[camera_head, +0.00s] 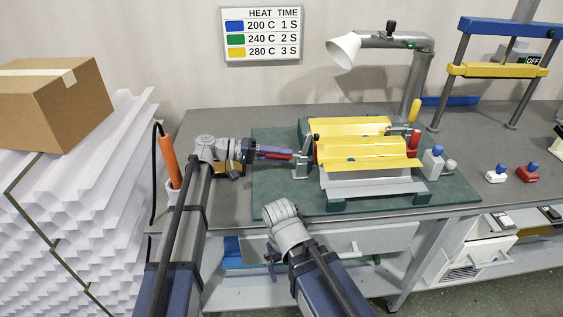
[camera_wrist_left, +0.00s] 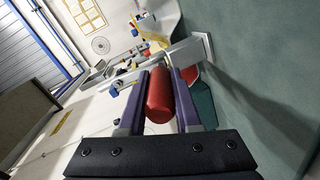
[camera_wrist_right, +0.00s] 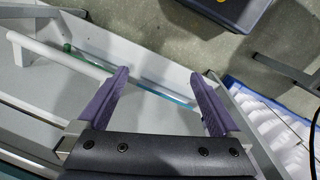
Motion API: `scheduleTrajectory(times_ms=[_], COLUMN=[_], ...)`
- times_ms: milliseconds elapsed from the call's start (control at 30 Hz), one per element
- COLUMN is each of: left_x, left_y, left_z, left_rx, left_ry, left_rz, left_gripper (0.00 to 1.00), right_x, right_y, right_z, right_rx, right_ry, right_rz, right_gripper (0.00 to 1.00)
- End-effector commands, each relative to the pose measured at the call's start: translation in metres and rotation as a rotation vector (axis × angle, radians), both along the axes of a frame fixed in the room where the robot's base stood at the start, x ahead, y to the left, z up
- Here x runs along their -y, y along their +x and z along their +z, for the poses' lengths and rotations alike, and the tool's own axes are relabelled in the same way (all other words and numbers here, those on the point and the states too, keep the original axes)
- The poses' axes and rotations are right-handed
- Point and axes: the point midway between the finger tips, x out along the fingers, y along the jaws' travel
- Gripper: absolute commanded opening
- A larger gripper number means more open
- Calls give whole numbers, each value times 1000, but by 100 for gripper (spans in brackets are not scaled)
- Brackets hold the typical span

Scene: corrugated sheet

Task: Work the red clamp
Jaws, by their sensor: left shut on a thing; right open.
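The red clamp handle (camera_wrist_left: 159,96) lies between the purple fingers of my left gripper (camera_head: 286,154), which is shut on it. In the left wrist view the handle joins a grey metal clamp arm. In the head view the handle (camera_head: 278,156) points left, roughly level, from the clamp's metal bracket (camera_head: 300,163) at the left end of the yellow-topped fixture (camera_head: 362,151). Another red handle (camera_head: 413,144) stands upright at the fixture's right end. My right gripper (camera_wrist_right: 159,78) is open and empty, low in front of the bench; its fingers are mostly hidden in the head view.
The fixture stands on a green mat (camera_head: 270,190) on the grey bench (camera_head: 225,125). A lamp arm (camera_head: 415,75) rises behind it. An orange-handled tool (camera_head: 168,160) stands in a holder at left.

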Motion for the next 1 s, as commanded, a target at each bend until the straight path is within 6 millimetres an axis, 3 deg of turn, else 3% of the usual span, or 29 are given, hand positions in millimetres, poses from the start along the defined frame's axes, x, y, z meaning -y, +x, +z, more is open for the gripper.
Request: scheduleTrajectory(times_ms=[100, 300, 833, 867, 1000], left_x=[0, 0, -1, -1, -1], left_y=[-2, -2, -2, -2, -2], left_z=[-11, -11, -9, -9, -8], left_rx=[0, 0, 1, 1, 0], left_ry=[-38, -87, -108, -108, -109], left_rz=[-4, -4, -5, -5, -4], left_gripper=[0, 0, 0, 33, 49], right_x=[0, 0, 0, 0, 0], right_y=[0, 0, 0, 0, 0], right_z=[-19, -30, -32, -32, -32], right_rx=[0, 0, 0, 0, 0], right_ry=[0, 0, 0, 0, 0], right_rz=[0, 0, 0, 0, 0], right_gripper=[100, 100, 100, 100, 100])
